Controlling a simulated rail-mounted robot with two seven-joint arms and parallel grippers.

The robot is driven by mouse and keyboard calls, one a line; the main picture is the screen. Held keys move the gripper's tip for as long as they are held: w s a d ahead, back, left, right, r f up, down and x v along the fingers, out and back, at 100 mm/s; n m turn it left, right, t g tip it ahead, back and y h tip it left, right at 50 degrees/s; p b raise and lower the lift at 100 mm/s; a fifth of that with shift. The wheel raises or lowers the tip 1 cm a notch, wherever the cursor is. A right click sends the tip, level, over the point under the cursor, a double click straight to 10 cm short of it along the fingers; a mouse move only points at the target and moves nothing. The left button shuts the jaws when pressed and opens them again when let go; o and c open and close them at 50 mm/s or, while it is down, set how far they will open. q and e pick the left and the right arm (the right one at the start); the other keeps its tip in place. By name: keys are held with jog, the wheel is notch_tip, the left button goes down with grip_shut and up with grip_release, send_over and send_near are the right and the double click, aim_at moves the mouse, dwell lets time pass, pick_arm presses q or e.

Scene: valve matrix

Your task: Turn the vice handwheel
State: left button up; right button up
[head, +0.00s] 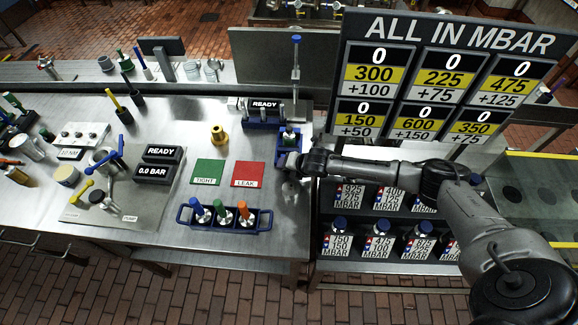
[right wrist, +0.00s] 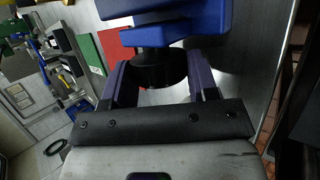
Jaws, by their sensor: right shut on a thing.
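The blue vice (head: 283,141) stands near the right edge of the steel bench in the head view, with a small green-topped part held upright in it. In the right wrist view the blue vice (right wrist: 185,20) fills the top. Its dark round handwheel (right wrist: 160,72) sits between the two fingers of my right gripper (right wrist: 157,76). My right gripper (head: 289,160) is at the vice's near side, shut on the handwheel. The arm hides part of the vice's near side in the head view. My left gripper is not in view.
Green (head: 208,172) and red (head: 248,175) pads lie left of the vice. A blue rack (head: 224,222) with several colored valves is at the bench's front. A display board (head: 450,80) rises at the right, above shelves of labelled valves (head: 381,245).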

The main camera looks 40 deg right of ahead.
jog(key=o, duration=0.9)
jog(key=shift+o, duration=0.2)
jog(key=v, duration=1.3)
jog(key=shift+s+r+p, duration=0.25)
jog(key=shift+s+p, duration=0.1)
